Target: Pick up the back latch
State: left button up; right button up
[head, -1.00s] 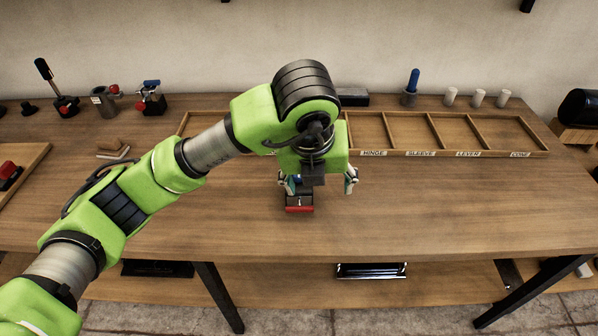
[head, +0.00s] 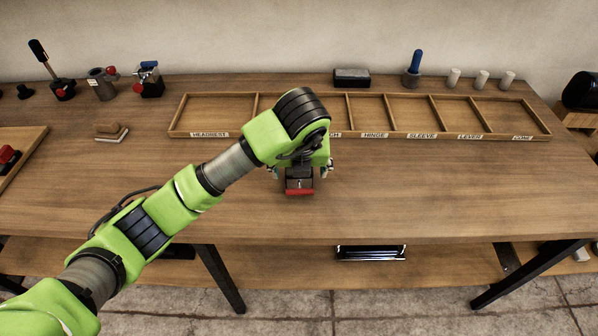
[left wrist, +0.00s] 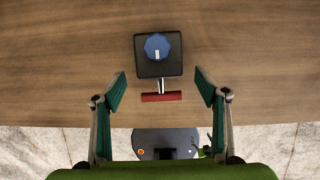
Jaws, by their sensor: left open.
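The part I take for the back latch is a small black block with a red bar (head: 299,191) on the table below my left gripper. In the left wrist view it shows as a dark square block (left wrist: 146,67) with a blue round knob on top and a red crossbar at its near side. My left gripper (head: 300,172) is open, with one finger to each side of the block. In the left wrist view the open fingers (left wrist: 160,80) are apart from it. The gripper and wrist hide the block's far part in the head view. My right gripper is not in view.
A divided wooden tray (head: 209,134) with labelled, empty-looking compartments lies behind the gripper, partly hidden by my arm. Small fixtures (head: 148,80) stand at the back left. A black block (head: 352,77) and a blue-handled tool (head: 414,68) stand behind the tray. The front right tabletop is clear.

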pick_arm(q)
jog(key=shift+x, duration=1.1)
jog(key=shift+a+f, duration=0.1)
jog(key=shift+f, duration=0.05)
jog(key=c, duration=1.7)
jog(key=shift+w, duration=0.1)
jog(key=shift+c, duration=0.2)
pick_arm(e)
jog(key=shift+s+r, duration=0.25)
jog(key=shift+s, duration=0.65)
